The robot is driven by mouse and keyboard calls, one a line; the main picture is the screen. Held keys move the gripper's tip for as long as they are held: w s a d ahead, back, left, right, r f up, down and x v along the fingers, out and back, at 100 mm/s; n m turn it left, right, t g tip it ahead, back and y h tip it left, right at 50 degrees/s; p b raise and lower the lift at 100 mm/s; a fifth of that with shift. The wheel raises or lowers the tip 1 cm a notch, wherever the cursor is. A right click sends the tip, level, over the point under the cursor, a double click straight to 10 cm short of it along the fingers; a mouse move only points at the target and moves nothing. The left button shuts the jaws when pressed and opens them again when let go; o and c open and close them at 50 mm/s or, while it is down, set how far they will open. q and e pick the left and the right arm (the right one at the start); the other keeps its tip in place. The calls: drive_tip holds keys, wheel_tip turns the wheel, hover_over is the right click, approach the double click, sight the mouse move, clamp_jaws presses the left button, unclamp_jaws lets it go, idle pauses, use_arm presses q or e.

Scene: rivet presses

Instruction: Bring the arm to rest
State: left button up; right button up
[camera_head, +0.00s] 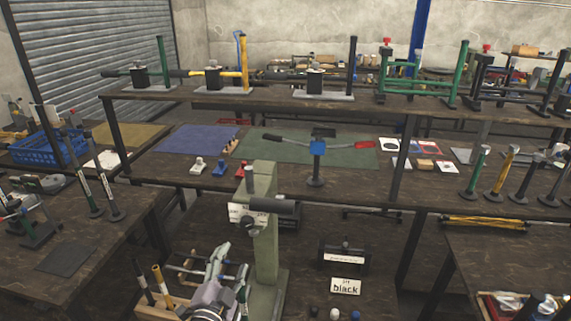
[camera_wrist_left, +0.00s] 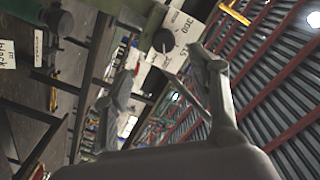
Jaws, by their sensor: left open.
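My left gripper (camera_head: 232,272) is low in the middle of the head view, just left of the green press column (camera_head: 265,235). Its fingers point up and are apart, with nothing seen between them. In the left wrist view the two fingers of my gripper (camera_wrist_left: 168,72) are spread, and a white label (camera_wrist_left: 183,38) on the press shows beyond them. My right gripper is in neither view.
A wooden holder with handled tools (camera_head: 160,285) stands left of my gripper. A card reading "black" (camera_head: 346,286) and small round pieces (camera_head: 334,313) lie to the right. A long bench with mats (camera_head: 290,148) runs behind. A blue basket (camera_head: 40,148) is at left.

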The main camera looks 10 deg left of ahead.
use_arm(q)
drive_tip(key=s+f+n+g, duration=0.1)
drive_tip(key=s+f+g, duration=0.3)
drive_tip(key=f, duration=0.8)
drive_tip(key=s+a+f+n+g, duration=0.15)
drive_tip(key=s+f, duration=0.45)
drive_tip(key=f, duration=0.6)
drive_tip(key=s+d+f+n+g, duration=0.1)
drive_tip(key=s+f+n+g, duration=0.3)
drive_tip(key=f, duration=0.8)
drive_tip(key=s+a+f+g, duration=0.1)
drive_tip(key=s+f+g, duration=0.1)
drive_tip(key=s+f, duration=0.4)
drive_tip(key=s+f+n+g, duration=0.1)
drive_tip(key=s+f+g, duration=0.2)
drive_tip(key=s, duration=1.4)
drive_tip(key=s+a+f+g+b, duration=0.1)
drive_tip(key=s+f+g, duration=0.1)
drive_tip(key=s+f, duration=0.7)
drive_tip(key=s, duration=0.2)
drive_tip(key=shift+s+a+f+n+y, duration=0.3)
drive_tip(key=shift+s+a+f+n, duration=0.05)
drive_tip(key=shift+s, duration=0.05)
